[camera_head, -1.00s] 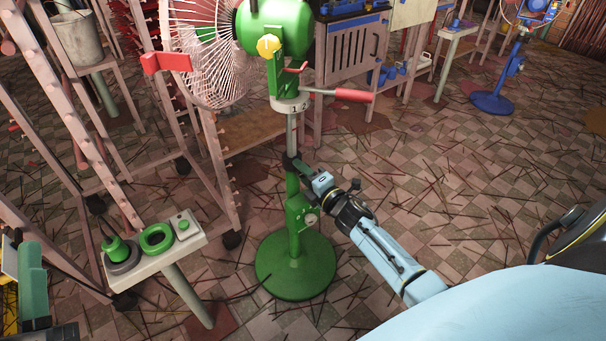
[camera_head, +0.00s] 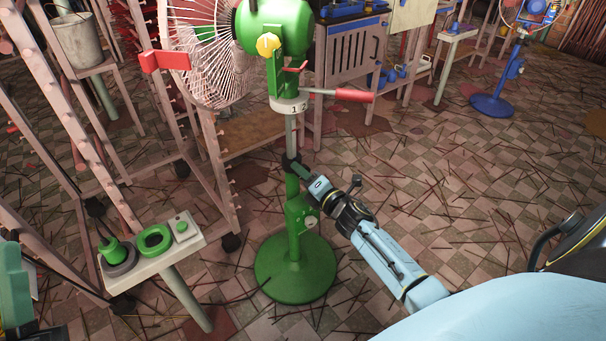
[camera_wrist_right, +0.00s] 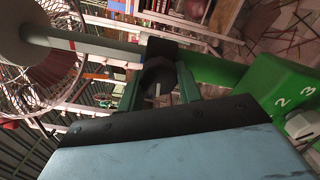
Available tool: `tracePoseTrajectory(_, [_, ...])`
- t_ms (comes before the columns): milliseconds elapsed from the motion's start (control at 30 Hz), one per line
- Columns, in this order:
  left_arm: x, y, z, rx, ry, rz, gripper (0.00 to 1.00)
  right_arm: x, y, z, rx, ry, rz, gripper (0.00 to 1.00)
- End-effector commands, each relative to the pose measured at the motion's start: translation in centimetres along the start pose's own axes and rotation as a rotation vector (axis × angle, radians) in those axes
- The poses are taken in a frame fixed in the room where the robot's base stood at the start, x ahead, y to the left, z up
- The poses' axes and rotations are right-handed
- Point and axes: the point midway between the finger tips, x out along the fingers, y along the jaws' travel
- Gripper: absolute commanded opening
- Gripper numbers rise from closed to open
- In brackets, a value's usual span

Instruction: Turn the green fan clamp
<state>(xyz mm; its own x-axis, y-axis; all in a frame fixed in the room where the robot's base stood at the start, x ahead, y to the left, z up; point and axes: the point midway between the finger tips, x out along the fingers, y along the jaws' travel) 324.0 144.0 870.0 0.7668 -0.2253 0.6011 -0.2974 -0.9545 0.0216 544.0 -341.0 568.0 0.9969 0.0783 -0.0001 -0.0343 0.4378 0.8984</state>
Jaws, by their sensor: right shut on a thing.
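The green fan (camera_head: 275,30) stands upright on a round green base (camera_head: 295,268). Its clamp (camera_head: 290,161) is a small dark collar with a knob on the grey pole, just above the green lower post. My right gripper (camera_head: 300,170) reaches it from the right and is shut on the clamp's knob. In the right wrist view the dark knob (camera_wrist_right: 157,72) sits between my two green fingers, with the black collar around the pole behind it. The fingers hide part of the knob. A teal part of my left gripper (camera_head: 12,275) shows cut off at the left edge.
A white switch stand (camera_head: 150,250) with green buttons stands left of the fan base. Wooden racks (camera_head: 75,140) fill the left side. A red-handled lever (camera_head: 352,95) sticks out right above the clamp. Floor to the right is open, strewn with thin sticks.

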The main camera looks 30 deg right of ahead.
Motion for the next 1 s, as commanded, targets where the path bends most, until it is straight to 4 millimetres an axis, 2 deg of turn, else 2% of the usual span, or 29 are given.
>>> tracePoseTrajectory(33, [0.0,0.0,0.0,0.0,0.0,0.0,0.36,0.0,-0.1,0.0,0.0,0.0,-0.002,0.36])
tracePoseTrajectory(200, [0.0,0.0,0.0,0.0,0.0,0.0,0.36,0.0,-0.1,0.0,0.0,0.0,-0.001,0.56])
tracePoseTrajectory(567, [0.2,0.0,0.0,-0.001,-0.008,0.0,0.36,-0.5,0.0,0.0,0.001,0.0,-0.002,0.56])
tracePoseTrajectory(767, [0.2,-0.1,1.4,-0.001,-0.157,-0.004,0.36,-3.5,0.1,0.0,0.002,0.0,-0.004,0.56])
tracePoseTrajectory(1000, [-0.9,-0.7,5.0,0.011,-0.414,-0.018,0.36,-7.7,0.1,0.0,0.003,0.0,-0.003,0.56])
